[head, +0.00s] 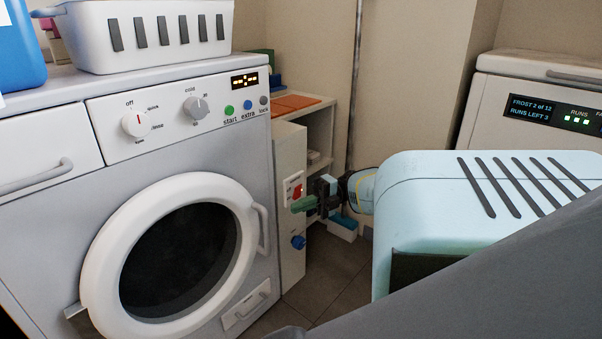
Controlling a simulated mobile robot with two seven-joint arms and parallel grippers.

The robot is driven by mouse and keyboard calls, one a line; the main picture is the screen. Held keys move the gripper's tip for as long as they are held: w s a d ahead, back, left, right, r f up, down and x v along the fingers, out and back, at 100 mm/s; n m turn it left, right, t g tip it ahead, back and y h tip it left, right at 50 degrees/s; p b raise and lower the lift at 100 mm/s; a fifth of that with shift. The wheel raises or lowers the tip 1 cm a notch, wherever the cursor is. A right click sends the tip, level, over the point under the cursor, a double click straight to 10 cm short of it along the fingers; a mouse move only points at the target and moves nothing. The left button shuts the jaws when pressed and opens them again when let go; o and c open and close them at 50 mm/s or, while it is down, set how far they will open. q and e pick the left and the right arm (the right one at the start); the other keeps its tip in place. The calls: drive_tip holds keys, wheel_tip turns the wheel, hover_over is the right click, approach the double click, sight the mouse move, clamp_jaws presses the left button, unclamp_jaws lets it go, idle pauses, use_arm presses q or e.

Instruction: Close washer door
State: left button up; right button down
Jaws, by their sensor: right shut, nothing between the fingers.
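The washer (45,240) is a light grey front-loader at the left. Its round door has a white ring (108,240), dark glass (180,260) and a handle (263,230) on the right side. The door lies against or very close to the front; I cannot tell if a small gap is left. A hinge piece shows at its lower left. My right gripper (303,204) is shut and empty, right of the door handle and apart from it in the picture, in front of the narrow panel beside the washer. My left gripper is not in view.
A white slotted basket (145,62) and a blue container (18,48) stand on the washer. A narrow white panel (289,160) with a red switch and blue knob stands to its right. Another appliance with a display (541,108) is at the right. Some floor (335,275) shows between.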

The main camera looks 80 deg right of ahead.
drive_tip(key=shift+d+r+b, duration=0.15)
drive_tip(key=shift+d+b, duration=0.35)
drive_tip(key=shift+s, duration=0.1)
drive_tip(key=shift+d, duration=0.1)
idle(0.3)
